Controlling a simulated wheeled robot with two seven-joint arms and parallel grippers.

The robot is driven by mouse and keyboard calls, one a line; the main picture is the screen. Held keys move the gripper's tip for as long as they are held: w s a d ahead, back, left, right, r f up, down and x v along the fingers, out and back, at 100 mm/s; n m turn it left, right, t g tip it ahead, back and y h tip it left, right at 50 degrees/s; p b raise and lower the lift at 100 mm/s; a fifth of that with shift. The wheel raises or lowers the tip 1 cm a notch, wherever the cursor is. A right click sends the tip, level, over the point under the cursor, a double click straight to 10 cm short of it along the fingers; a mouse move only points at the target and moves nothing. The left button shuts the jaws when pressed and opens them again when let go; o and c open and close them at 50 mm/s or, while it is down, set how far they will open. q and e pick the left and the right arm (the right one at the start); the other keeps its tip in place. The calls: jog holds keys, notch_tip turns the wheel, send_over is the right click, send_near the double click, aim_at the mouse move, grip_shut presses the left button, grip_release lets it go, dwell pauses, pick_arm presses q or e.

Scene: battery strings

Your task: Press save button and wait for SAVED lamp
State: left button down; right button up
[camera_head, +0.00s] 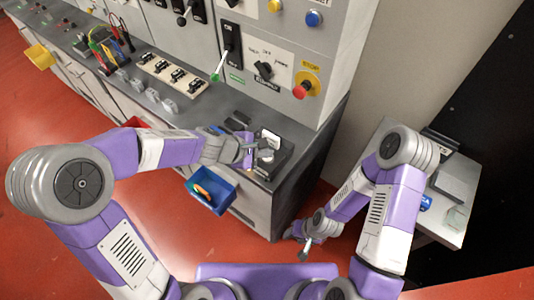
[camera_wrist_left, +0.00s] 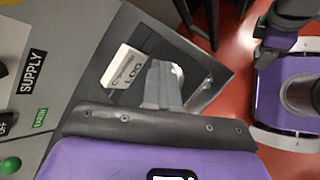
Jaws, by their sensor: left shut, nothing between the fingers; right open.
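A dark log unit (camera_head: 285,157) sits at the right front corner of the grey bench. In the left wrist view its white panel, lettered LOG (camera_wrist_left: 125,68), lies just left of my left fingers. My left gripper (camera_head: 263,154) is shut and empty over this unit; its fingers also show in the left wrist view (camera_wrist_left: 163,82). I cannot tell if the fingertips touch anything. I cannot make out a save button or a SAVED lamp; the fingers cover part of the unit. My right gripper (camera_head: 304,253) is open and empty, low over the red floor.
A control cabinet with a red stop button (camera_head: 301,91) and a black switch (camera_head: 263,70) stands behind the unit. A blue bin (camera_head: 211,190) hangs on the bench front. A grey side table (camera_head: 455,185) is at the right. Red floor lies open in front.

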pick_arm(q)
jog(key=shift+a, duration=0.1)
notch_tip(320, 180, up, 6)
jog(key=p, duration=0.6)
jog(key=shift+r, duration=0.15)
dwell(0.8)
